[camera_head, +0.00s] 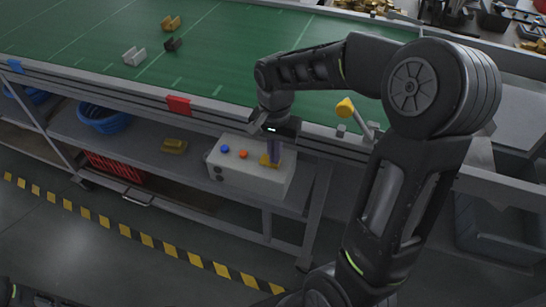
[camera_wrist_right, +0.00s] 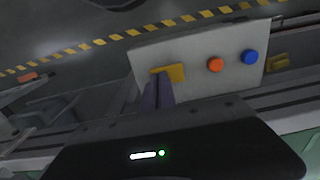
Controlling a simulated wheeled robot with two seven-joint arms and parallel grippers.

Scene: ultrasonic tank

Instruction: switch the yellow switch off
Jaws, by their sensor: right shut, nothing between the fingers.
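The yellow switch (camera_head: 268,161) sits on top of a white control box (camera_head: 236,178) on the shelf under the green table. The right wrist view shows the switch (camera_wrist_right: 174,72) on the box (camera_wrist_right: 200,45). My right gripper (camera_head: 273,160) reaches down over the box, with its purple fingers together and empty. In the right wrist view its fingertips (camera_wrist_right: 158,80) are right at the switch and cover part of it. I cannot tell whether they touch it or which way it is set. My left gripper is not in view.
An orange button (camera_wrist_right: 215,65) and a blue button (camera_wrist_right: 249,57) are on the same box. The table's front edge (camera_head: 210,105) overhangs the shelf close to my right wrist. Blue bowls (camera_head: 103,117) and a golden part (camera_head: 174,146) lie left along the shelf.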

